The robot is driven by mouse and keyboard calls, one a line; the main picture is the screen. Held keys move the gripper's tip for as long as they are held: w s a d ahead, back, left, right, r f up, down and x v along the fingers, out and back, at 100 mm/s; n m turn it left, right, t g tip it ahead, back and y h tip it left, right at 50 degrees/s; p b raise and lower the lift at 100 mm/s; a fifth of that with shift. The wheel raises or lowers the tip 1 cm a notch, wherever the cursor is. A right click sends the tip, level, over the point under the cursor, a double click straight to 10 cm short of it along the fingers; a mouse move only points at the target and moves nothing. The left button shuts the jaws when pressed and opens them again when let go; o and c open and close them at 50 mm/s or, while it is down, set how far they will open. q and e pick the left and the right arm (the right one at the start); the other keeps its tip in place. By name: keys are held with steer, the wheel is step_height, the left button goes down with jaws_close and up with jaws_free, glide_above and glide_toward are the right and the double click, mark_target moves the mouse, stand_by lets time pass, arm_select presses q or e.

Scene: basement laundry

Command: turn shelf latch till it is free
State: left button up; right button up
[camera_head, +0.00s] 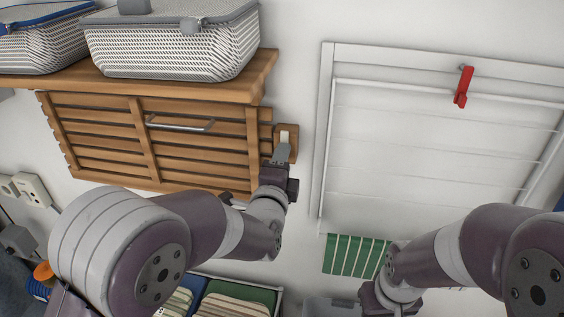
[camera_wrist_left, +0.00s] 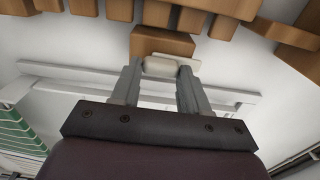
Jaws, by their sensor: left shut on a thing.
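The shelf latch (camera_head: 285,136) is a pale knob on a wooden block at the right end of a slatted wooden shelf front (camera_head: 180,140). My left gripper (camera_head: 282,150) reaches up to it and is shut on the latch. In the left wrist view the white latch (camera_wrist_left: 160,66) sits between the two grey fingers of the left gripper (camera_wrist_left: 158,80), in front of the wooden block (camera_wrist_left: 160,42). My right gripper (camera_head: 385,300) is low at the right, partly cut off by the bottom edge, and its fingers cannot be made out.
Woven baskets (camera_head: 170,45) stand on the wooden shelf top (camera_head: 150,90). A metal handle (camera_head: 180,124) is on the slatted front. A white wall frame with lines and a red clip (camera_head: 463,87) is at right. A green striped cloth (camera_head: 350,255) hangs below it.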

arm_select(q)
steer(key=o, duration=1.1)
steer(key=shift+c, duration=0.2)
steer(key=s+a+b, duration=0.2)
steer(key=s+b, duration=0.1)
steer(key=s, duration=0.9)
steer(key=shift+s+a+b, duration=0.15)
steer(key=shift+a+b, duration=0.1)
steer(key=shift+b, duration=0.05)
